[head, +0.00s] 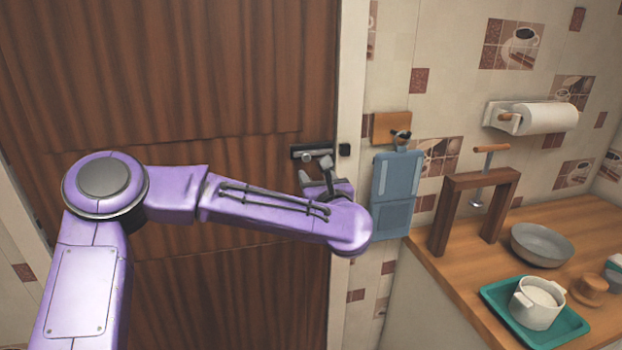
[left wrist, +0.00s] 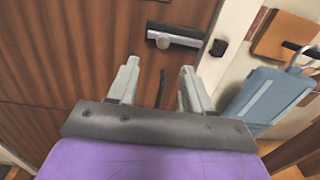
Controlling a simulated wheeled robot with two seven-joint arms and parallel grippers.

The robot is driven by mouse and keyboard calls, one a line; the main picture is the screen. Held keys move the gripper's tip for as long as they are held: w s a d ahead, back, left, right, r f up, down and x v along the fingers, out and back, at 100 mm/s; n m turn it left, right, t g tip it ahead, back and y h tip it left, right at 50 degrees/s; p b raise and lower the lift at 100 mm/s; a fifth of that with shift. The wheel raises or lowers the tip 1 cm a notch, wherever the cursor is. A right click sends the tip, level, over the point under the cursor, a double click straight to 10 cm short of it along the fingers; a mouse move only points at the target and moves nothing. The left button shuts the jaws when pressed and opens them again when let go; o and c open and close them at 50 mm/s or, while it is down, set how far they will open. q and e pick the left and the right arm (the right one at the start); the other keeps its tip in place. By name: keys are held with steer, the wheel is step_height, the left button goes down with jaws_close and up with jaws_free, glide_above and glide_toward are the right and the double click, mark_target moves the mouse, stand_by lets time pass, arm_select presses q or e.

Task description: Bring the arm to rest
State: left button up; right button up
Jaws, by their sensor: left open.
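My purple left arm reaches across the head view from the lower left. My left gripper (head: 322,178) is in front of the right edge of a brown wooden door (head: 180,70), just below the door's dark handle (head: 312,153). In the left wrist view the two grey fingers (left wrist: 158,85) are spread apart with nothing between them. The handle also shows in the left wrist view (left wrist: 172,37), beyond the fingertips and apart from them. My right gripper is not in view.
A blue hanging board (head: 394,190) is on the wall right of the door, close to my left wrist. A wooden counter (head: 445,265) at right holds a wooden stand (head: 480,180), a grey bowl (head: 542,244) and a green tray (head: 500,303) with a white pot (head: 538,303). A paper towel roll (head: 548,118) hangs above.

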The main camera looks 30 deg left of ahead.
arm_select(q)
steer(key=shift+s+d, duration=0.25)
steer(key=shift+s, duration=0.05)
